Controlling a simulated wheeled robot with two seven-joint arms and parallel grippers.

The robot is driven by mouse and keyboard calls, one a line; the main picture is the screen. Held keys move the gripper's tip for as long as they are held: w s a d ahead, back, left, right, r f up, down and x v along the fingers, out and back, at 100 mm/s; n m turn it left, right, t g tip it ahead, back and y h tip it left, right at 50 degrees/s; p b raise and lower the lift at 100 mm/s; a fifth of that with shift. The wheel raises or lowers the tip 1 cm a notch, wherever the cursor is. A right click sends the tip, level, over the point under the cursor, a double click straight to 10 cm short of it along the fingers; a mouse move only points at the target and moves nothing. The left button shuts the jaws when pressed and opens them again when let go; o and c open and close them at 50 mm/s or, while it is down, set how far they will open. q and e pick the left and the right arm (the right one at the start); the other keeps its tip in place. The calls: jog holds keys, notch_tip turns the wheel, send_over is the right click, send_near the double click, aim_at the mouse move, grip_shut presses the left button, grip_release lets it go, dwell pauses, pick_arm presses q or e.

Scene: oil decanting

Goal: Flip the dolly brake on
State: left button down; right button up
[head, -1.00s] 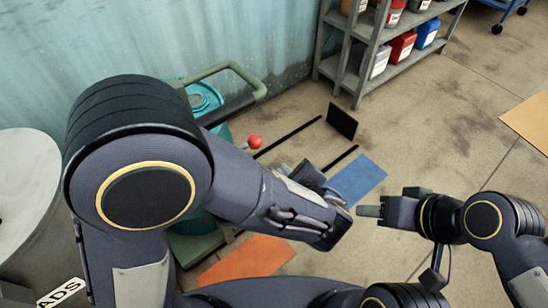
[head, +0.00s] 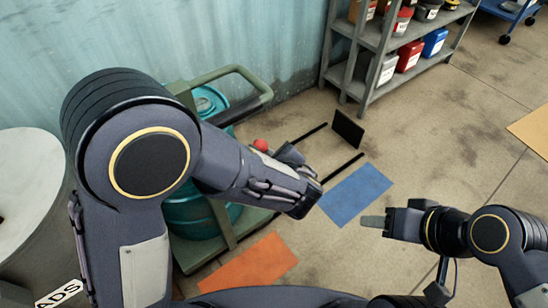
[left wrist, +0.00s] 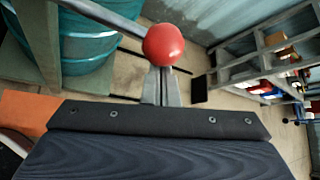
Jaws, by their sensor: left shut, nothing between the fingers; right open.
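The dolly (head: 262,92) is green, with a tube handle, and carries a teal drum (head: 190,215). A red ball knob (head: 261,145) shows beside the drum, partly behind my left arm. I take it for the end of the brake lever. In the left wrist view the red knob (left wrist: 164,44) sits just beyond the fingertips, on a grey bar. My left gripper (head: 288,154) is shut and empty, close to the knob; I cannot tell whether they touch. Its fingers (left wrist: 160,86) also show in the wrist view. My right gripper (head: 372,221) is open and empty above the floor, well away.
Two black rails run across the floor to an upright black plate (head: 348,128). A blue floor patch (head: 357,193) and an orange one (head: 250,262) lie in front. A grey shelf (head: 384,60) with containers stands behind. A grey drum (head: 25,195) stands at left.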

aim_at(259, 145)
pick_arm(q)
jog(key=r+n+t+b, duration=0.1)
jog(key=r+b, duration=0.1)
jog(key=b, duration=0.2)
jog(key=s+a+r+n+t+h+b, duration=0.1)
jog(key=r+b, duration=0.1)
jog(key=b, duration=0.2)
jog(key=a+r+n+t+h+b, duration=0.1)
jog(key=r+b, duration=0.1)
jog(key=b, duration=0.3)
jog(key=shift+s+a+r+n+t, duration=0.2)
jog(key=shift+s+a+n+t, duration=0.05)
jog(key=shift+s+n+t, duration=0.05)
jog(key=s+a+r+n+b, duration=0.1)
jog(key=s+a+r, duration=0.2)
jog(key=a+r, duration=0.1)
jog(key=shift+s+a+r+t+h+b, duration=0.2)
jog(key=shift+a+r+t+h+b, duration=0.15)
jog(key=shift+r, duration=0.2)
dwell(0.4)
